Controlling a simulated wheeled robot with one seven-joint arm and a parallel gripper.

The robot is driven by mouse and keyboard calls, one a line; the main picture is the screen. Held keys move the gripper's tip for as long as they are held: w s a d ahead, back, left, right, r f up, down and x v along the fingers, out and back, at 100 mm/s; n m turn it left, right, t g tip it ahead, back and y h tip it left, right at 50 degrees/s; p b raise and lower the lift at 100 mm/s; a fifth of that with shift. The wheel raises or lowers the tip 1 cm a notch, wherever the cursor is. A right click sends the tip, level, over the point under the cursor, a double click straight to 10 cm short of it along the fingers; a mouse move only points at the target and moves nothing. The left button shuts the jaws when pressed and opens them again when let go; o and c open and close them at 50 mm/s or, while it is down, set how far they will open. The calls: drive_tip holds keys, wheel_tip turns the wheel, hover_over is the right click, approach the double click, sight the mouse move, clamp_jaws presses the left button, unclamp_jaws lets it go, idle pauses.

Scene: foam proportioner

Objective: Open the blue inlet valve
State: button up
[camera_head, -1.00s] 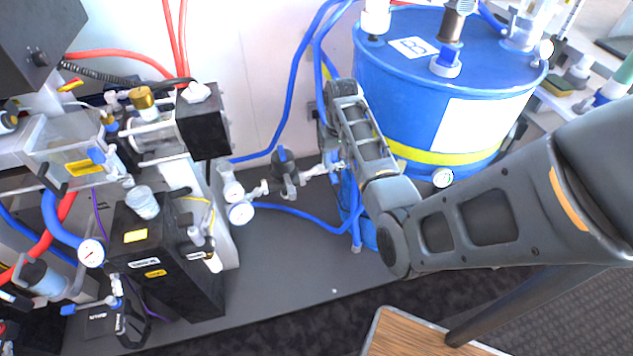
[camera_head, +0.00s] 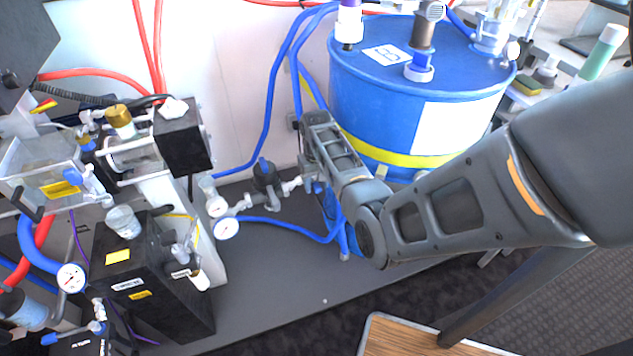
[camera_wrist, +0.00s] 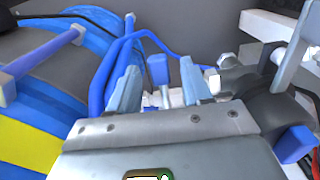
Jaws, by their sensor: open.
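The blue inlet valve shows in the wrist view as a blue lever handle (camera_wrist: 158,69) on pale pipe fittings. My gripper (camera_wrist: 160,88) is open, with its two light fingers apart and one on each side of the handle. The handle looks to be in or just beyond the gap, and I cannot tell whether a finger touches it. In the head view my arm hides most of the valve and the fingertips, beside the pipe fitting (camera_head: 291,186) left of the drum.
A large blue drum (camera_head: 400,100) stands right of the arm. Blue hoses (camera_head: 270,110) run close by the valve. A dark regulator (camera_head: 266,177) and gauges (camera_head: 227,228) are to its left. A black box (camera_head: 150,280) stands further left. The grey floor in front is clear.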

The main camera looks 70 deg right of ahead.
clamp_jaws()
idle(0.3)
idle(0.3)
